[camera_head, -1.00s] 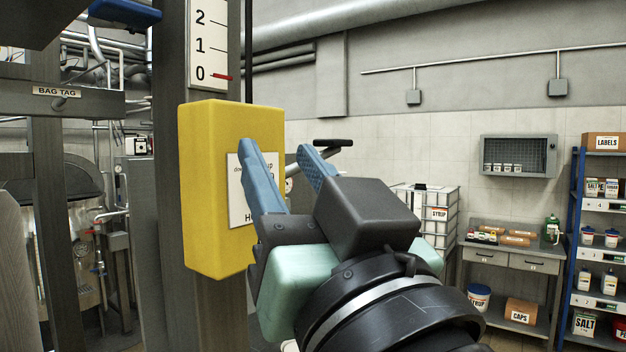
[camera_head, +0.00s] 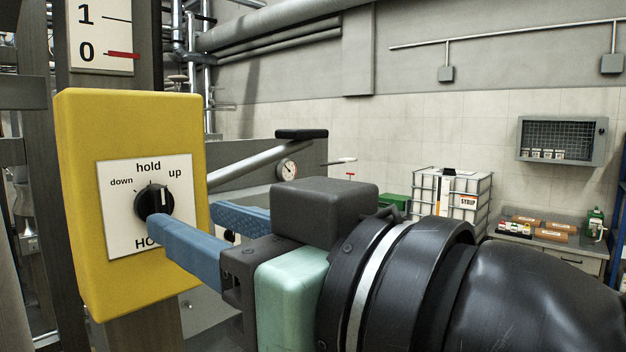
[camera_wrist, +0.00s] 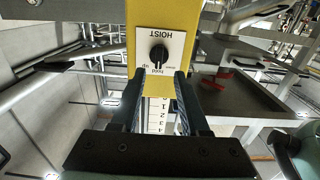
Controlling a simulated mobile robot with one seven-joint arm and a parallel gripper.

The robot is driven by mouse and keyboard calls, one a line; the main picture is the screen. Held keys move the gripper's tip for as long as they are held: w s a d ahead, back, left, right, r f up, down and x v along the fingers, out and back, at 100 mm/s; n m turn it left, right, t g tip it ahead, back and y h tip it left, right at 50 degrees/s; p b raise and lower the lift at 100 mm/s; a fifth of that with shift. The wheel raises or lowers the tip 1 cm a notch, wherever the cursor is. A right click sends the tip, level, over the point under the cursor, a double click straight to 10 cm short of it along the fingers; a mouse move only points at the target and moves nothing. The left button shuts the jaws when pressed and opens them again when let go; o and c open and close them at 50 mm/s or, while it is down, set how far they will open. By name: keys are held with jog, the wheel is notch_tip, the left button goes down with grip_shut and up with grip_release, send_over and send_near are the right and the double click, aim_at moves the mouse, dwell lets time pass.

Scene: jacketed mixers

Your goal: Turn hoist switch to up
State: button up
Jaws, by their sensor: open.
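The yellow hoist box (camera_head: 85,200) is at the left of the head view, with a white plate (camera_head: 118,238) marked down, hold and up. A black round switch (camera_head: 153,203) sits on the plate; its white mark seems to point to hold. The switch also shows in the wrist view (camera_wrist: 158,54). My gripper (camera_head: 187,220) is open and empty, its blue fingers reaching toward the box. One fingertip overlaps the switch's lower edge in the head view; contact cannot be told. In the wrist view my gripper (camera_wrist: 158,80) has the switch centred beyond its fingertips.
A scale with a red pointer (camera_head: 122,55) is on the post above the box. A grey bar with a black handle (camera_head: 302,134) and a gauge (camera_head: 287,170) are behind my gripper. A syrup container (camera_head: 455,195) and a bench (camera_head: 570,255) stand at the right.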

aim_at(164, 206)
jog(key=p+x, duration=0.2)
jog(key=x, duration=0.4)
jog(key=shift+r, duration=0.15)
jog(key=shift+w+a, duration=0.35)
grip_shut()
